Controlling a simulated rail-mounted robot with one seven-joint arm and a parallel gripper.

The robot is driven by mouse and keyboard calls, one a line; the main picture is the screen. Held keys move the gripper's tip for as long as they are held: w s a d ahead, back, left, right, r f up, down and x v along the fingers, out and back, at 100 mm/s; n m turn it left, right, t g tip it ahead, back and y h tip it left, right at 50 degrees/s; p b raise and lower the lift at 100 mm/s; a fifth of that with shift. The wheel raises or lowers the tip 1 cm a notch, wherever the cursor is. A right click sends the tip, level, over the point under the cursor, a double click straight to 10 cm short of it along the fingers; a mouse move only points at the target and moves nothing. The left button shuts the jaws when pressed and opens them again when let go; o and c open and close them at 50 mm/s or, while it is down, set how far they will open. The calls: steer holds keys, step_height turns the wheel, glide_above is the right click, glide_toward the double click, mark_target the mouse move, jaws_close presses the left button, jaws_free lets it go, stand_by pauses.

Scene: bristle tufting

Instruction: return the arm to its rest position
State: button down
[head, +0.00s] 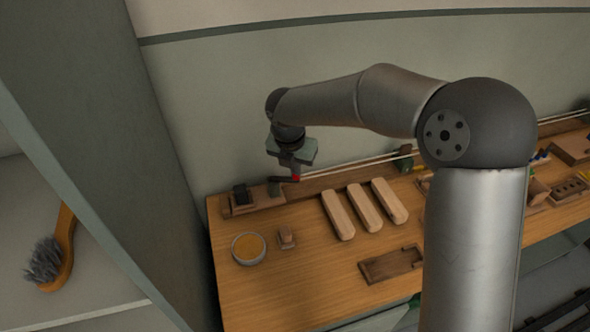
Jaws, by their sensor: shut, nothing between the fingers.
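My gripper (287,179) hangs at the end of my arm over the back left of the wooden workbench (300,280). It points down, close to the wooden rail at the bench's back edge. Its fingers are small and dark in this view, and they are shut with nothing seen between them. My arm reaches from the right across the back of the bench, and my column hides part of the bench's right side.
Three pale wooden blocks (363,207) lie in a row right of the gripper. A round bowl (248,248), a small wooden block (287,237) and a brown tray (391,264) are nearer the front. A brush (55,250) is on the left, beyond a grey-green wall. The front left of the bench is clear.

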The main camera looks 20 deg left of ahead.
stand_by(0.3)
steer(key=s+d+r+m, duration=0.2)
steer(key=s+d+m, duration=0.2)
steer(key=d+m, duration=0.3)
steer(key=s+d+r+m+g+h, duration=0.1)
steer(key=s+d+m, duration=0.3)
steer(key=d+m, duration=0.3)
steer(key=s+d+r+m, duration=0.2)
steer(key=s+d+m, duration=0.25)
steer(key=d, duration=0.45)
steer(key=s+d+f+m, duration=0.1)
steer(key=s+d+m, duration=0.3)
steer(key=s+m, duration=0.2)
steer(key=s+d+m+g+y, duration=0.1)
steer(key=s+d+m, duration=0.3)
steer(key=s+m, duration=0.3)
steer(key=m, duration=0.3)
steer(key=shift+s+f, duration=0.15)
steer(key=shift+f, duration=0.2)
